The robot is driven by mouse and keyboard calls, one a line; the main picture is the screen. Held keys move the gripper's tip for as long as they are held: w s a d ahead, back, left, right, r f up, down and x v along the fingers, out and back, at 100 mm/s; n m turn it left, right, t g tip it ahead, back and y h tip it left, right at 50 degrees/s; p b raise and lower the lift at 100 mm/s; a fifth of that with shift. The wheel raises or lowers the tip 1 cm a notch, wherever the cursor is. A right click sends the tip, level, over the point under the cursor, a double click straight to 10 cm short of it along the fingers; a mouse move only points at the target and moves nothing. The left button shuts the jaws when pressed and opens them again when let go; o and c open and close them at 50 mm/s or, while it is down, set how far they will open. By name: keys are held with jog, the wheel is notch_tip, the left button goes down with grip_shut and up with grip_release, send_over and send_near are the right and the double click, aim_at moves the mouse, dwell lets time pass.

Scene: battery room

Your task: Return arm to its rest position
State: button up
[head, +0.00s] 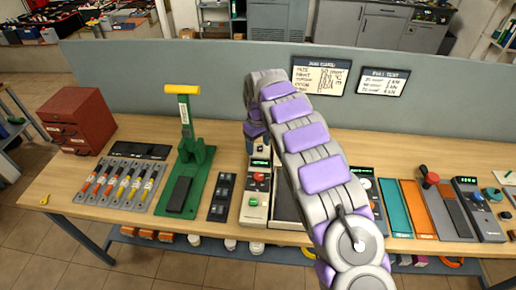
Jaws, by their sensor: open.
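My arm, grey with purple pads, rises from the lower right, bends over at its top and folds down behind its own upper link. My gripper (260,149) is at its far end, small and dark, largely hidden by the arm. It is open, and I see nothing held in it. It appears just above a cream tester (257,194) with a green display and a red knob on the wooden bench (232,145). I cannot tell its exact height over the bench.
A green press (187,160) with a yellow handle, a fuse-like rack (120,182) and red drawers (76,117) stand left. Teal (393,206) and orange (418,208) plates and a grey meter (478,207) lie right. A grey-blue partition (200,66) backs the bench.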

dwell(0.4)
jog(key=s+d+r+m+h+b, duration=0.1)
jog(key=s+d+r+m+b, duration=0.15)
jog(key=s+d+r, duration=0.5)
jog(key=s+d+r+m+b, duration=0.1)
jog(key=s+d+r+m, duration=0.35)
jog(key=s+d, duration=0.65)
jog(key=s+f+m+g+b, duration=0.1)
jog(key=s+f, duration=0.1)
jog(key=s, duration=1.4)
jog(key=s+f+y+b, duration=0.1)
jog(key=s+f, duration=0.1)
jog(key=s, duration=1.3)
jog(key=shift+s+d+m+g, duration=0.35)
jog(key=shift+m+g, duration=0.05)
